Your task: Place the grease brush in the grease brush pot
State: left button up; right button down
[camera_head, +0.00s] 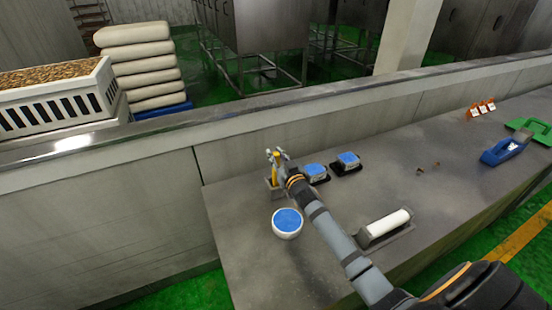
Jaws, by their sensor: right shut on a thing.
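A small grey holder (270,187), which looks like the grease brush pot, stands directly under the brush. The brush's lower end is hidden at the holder, so I cannot tell how far inside it is. My left gripper is not in view.
A white bowl with blue contents (287,224) stands in front of the holder. Two blue-topped blocks on dark trays (316,173) (346,163) sit to the right. A white roller on a tray (386,228) lies nearer. A blue tape dispenser (504,149) is far right.

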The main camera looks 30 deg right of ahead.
jog(key=shift+a+f, duration=0.1)
jog(key=shift+f, duration=0.25)
jog(key=shift+f, duration=0.15)
jog(key=c, duration=1.1)
grip_release()
jog(key=shift+c, duration=0.2)
